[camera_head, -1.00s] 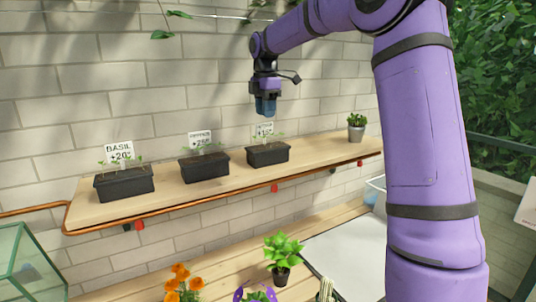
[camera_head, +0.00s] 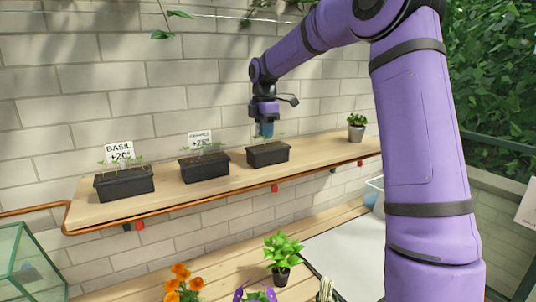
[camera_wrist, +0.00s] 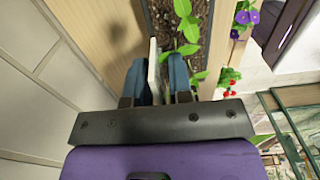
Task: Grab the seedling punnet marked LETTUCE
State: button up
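The right punnet (camera_head: 268,155) is a black tray of small green seedlings on the wooden shelf. Its card is hidden behind my gripper (camera_head: 265,130) in the head view, so its name cannot be read. My gripper points down just above this punnet's back side. In the wrist view, the two blue fingers of my gripper (camera_wrist: 160,66) are apart, with a thin white card (camera_wrist: 153,68) edge-on between them. Dark soil and green leaves (camera_wrist: 187,30) show beyond the fingers. Whether the fingers touch anything cannot be told.
The left punnet (camera_head: 124,183) has a card reading BASIL +20°. The middle punnet (camera_head: 204,166) has a card (camera_head: 200,141) too blurred to read surely. A small potted plant (camera_head: 356,127) stands at the shelf's right end. The brick wall (camera_head: 90,95) is close behind.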

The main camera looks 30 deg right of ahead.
grip_shut()
jog(key=shift+r, duration=0.15)
